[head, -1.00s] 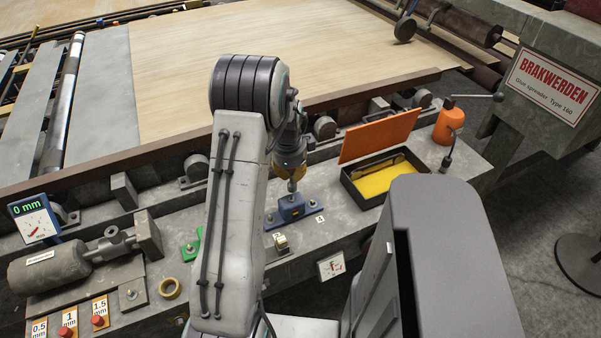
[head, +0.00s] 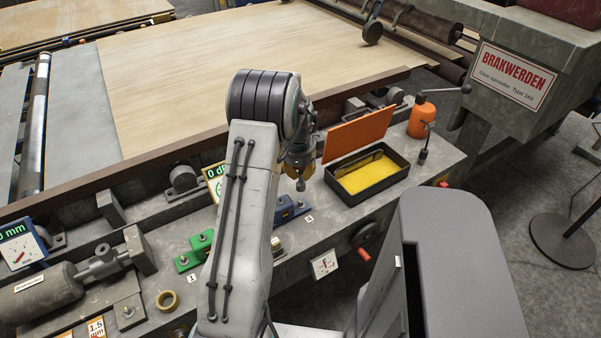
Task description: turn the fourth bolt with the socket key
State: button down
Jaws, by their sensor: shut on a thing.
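My gripper (head: 299,164) is in the upper middle of the head view, pointing down past the right side of my arm. It is shut on the socket key (head: 300,184), whose lower end shows below the fingers. The blue block (head: 288,209) that carries bolts lies just below and left of the key, beside a small "4" label (head: 309,218). The key's end appears apart from this block. My arm hides the block's left part, so I cannot make out the fourth bolt clearly. A green block (head: 190,260) with bolts shows left of my arm, by the "1" label.
A black tray (head: 395,182) with a yellow inside and an orange lid (head: 358,134) stands right of my gripper. An orange bottle (head: 422,118) is beyond it.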

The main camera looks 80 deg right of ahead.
aim_at(300, 181)
jog(key=shift+f+b, duration=0.1)
jog(key=shift+b, duration=0.5)
notch_tip(300, 181, down, 5)
jog(key=b, duration=0.5)
jog(key=shift+f, duration=0.1)
jog(key=shift+b, duration=0.75)
dwell(1.5)
jog(key=shift+f+b, duration=0.8)
jog(key=shift+f, duration=0.25)
dwell(0.4)
